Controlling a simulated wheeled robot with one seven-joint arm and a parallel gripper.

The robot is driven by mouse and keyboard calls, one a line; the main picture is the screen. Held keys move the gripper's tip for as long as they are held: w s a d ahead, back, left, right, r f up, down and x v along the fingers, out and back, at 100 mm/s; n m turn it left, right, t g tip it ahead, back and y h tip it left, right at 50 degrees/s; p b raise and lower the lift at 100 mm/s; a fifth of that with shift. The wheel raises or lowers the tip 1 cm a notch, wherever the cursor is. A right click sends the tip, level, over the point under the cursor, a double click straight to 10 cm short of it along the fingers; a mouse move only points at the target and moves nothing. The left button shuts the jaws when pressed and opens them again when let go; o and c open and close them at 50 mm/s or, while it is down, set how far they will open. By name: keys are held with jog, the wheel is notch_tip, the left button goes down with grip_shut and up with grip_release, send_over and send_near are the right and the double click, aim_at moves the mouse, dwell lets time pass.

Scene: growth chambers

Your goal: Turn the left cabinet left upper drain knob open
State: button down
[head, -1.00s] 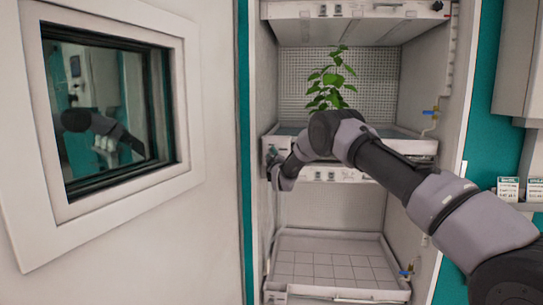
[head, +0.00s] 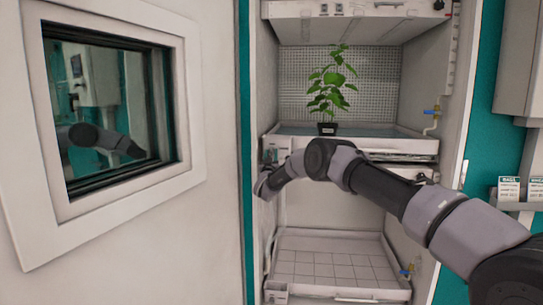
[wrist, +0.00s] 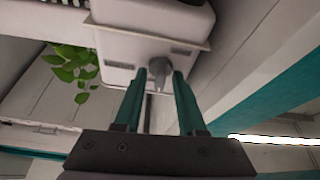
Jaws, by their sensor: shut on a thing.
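The drain knob (wrist: 159,68) is a small grey knob on a white box-like fitting (wrist: 120,48) in the wrist view. My gripper (wrist: 160,78) has its two teal fingers on either side of the knob, shut on it. The knob's lower end lies between the fingertips. In the head view my arm reaches to the left front corner of the upper tray (head: 400,147) in the open cabinet. My wrist and arm largely hide the knob and fingers there.
A potted green plant (head: 328,90) stands on the upper tray. A lower tray (head: 335,291) with a tiled floor sits below. A white door with a window (head: 110,110) is close on the left. A blue-handled valve (head: 431,112) is on the right wall.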

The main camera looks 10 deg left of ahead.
jog(key=shift+f+m+h, duration=0.1)
jog(key=shift+m+h, duration=0.5)
jog(key=shift+m, duration=0.6)
jog(key=c, duration=0.9)
grip_release()
jog(key=v, duration=1)
jog(key=shift+s+a+f, duration=0.1)
jog(key=shift+s+f, duration=0.05)
jog(key=shift+s, duration=0.15)
